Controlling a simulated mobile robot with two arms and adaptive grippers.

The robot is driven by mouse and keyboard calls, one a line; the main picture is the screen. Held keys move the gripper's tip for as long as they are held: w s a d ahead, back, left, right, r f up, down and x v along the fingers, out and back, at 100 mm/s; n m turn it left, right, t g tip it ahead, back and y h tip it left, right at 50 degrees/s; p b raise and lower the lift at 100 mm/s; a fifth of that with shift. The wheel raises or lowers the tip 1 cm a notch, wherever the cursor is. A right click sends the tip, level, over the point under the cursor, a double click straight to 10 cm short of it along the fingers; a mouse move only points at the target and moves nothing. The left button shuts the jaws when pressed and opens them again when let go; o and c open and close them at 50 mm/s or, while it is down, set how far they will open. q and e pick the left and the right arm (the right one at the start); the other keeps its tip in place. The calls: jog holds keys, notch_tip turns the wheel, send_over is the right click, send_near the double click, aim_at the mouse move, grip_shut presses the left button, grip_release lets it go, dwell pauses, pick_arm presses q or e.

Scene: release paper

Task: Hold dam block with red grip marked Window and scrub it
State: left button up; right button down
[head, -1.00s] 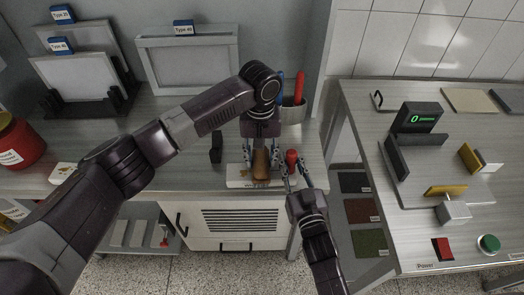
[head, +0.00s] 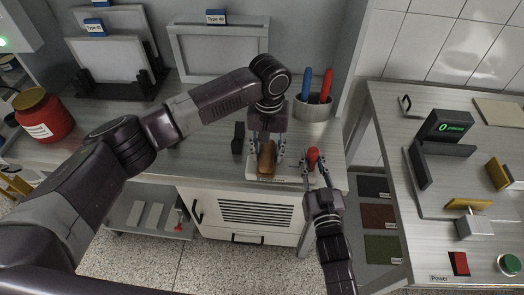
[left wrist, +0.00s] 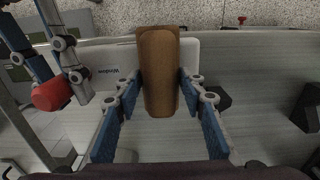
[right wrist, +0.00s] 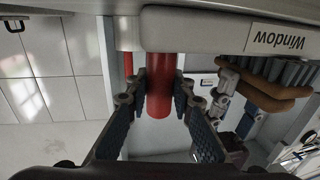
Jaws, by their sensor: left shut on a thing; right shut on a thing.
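The dam block (head: 290,180) is a pale slab lying near the counter's front edge. Its label reads "Window" in the right wrist view (right wrist: 278,39). Its red grip (head: 313,157) stands at its right end; my right gripper (right wrist: 160,90) is shut around that grip. My left gripper (head: 266,150) is shut on a brown-handled brush (left wrist: 160,75) over the block, left of the grip. Dark bristles (right wrist: 285,70) show beside the block in the right wrist view; whether they touch it I cannot tell.
A black block (head: 239,138) stands left of my left gripper. A cup (head: 312,108) with blue and red sticks is behind. A red jar (head: 43,116) is at left. A separate bench (head: 400,110) with a green display (head: 450,127) is at right.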

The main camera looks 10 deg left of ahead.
pick_arm(q)
jog(key=d, duration=0.4)
jog(key=shift+d+r, duration=0.1)
jog(key=shift+d, duration=0.2)
notch_tip(320, 180, up, 8)
dwell(0.4)
jog(key=shift+a, duration=0.15)
dwell(0.5)
jog(key=a+f, duration=0.1)
jog(key=a, duration=2.6)
jog(key=shift+s+a+f, duration=0.15)
jog(key=shift+f, duration=2.45)
jog(key=shift+s+a+f, duration=0.1)
jog(key=shift+s+f, duration=0.05)
jog(key=shift+f, duration=2.45)
